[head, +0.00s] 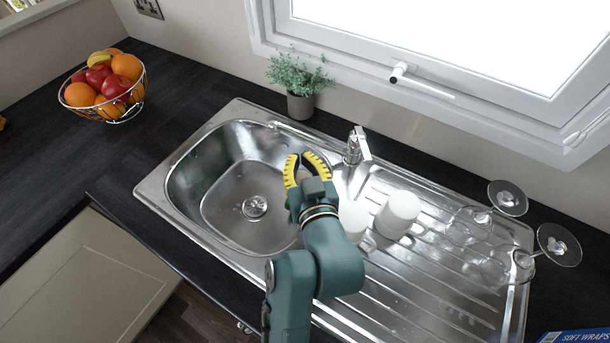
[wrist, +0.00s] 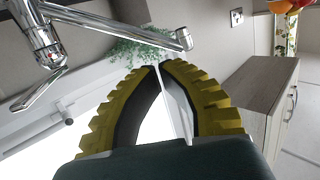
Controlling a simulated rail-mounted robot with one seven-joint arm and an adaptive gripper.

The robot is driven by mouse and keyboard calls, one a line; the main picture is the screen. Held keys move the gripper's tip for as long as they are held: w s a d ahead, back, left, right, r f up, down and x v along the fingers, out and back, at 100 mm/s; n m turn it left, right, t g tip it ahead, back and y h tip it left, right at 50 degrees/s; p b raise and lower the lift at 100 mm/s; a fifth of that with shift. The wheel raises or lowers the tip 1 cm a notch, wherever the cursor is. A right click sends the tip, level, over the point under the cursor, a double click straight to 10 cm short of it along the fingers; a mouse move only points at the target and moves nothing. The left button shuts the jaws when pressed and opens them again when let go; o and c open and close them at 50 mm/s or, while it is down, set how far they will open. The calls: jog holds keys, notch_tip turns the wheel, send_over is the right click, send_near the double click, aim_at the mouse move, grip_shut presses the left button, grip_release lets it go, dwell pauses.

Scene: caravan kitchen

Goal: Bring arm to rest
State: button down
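My gripper (head: 302,155) has yellow ribbed fingers with dark inner faces. In the head view it is over the right side of the steel sink basin (head: 220,150), near the tap (head: 355,146). Its curved fingers come together at the tips, so it looks shut. In the wrist view the fingertips (wrist: 160,65) also meet, with only background showing between the fingers and no held object visible. My arm comes up from the bottom of the head view and hides part of the basin's right edge and the drainer.
Two white cups (head: 398,213) stand on the drainer, the left one (head: 353,218) close beside my arm. Upturned stemmed glasses (head: 556,245) are at the right. A potted plant (head: 299,105) stands behind the sink. A fruit basket (head: 122,108) is at the left; the counter before it is clear.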

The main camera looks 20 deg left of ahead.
jog(key=v, duration=0.5)
jog(key=shift+s+a+r+b, duration=0.1)
jog(key=shift+s+a+b, duration=0.1)
jog(key=shift+s+b, duration=0.15)
jog(key=s+d+r+m+t+h, duration=0.35)
jog(key=d+r, duration=0.35)
jog(key=r, duration=0.5)
jog(key=s+d+r+m+t+h, duration=0.25)
jog(key=d+r+t+h, duration=0.25)
jog(key=d+r, duration=0.45)
notch_tip(320, 180, up, 16)
jog(key=a+p, duration=0.1)
jog(key=p, duration=1.3)
jog(key=shift+s+a, duration=0.3)
jog(key=shift+s, duration=0.2)
jog(key=shift+f+g+y, duration=0.1)
jog(key=shift+g+y, duration=0.15)
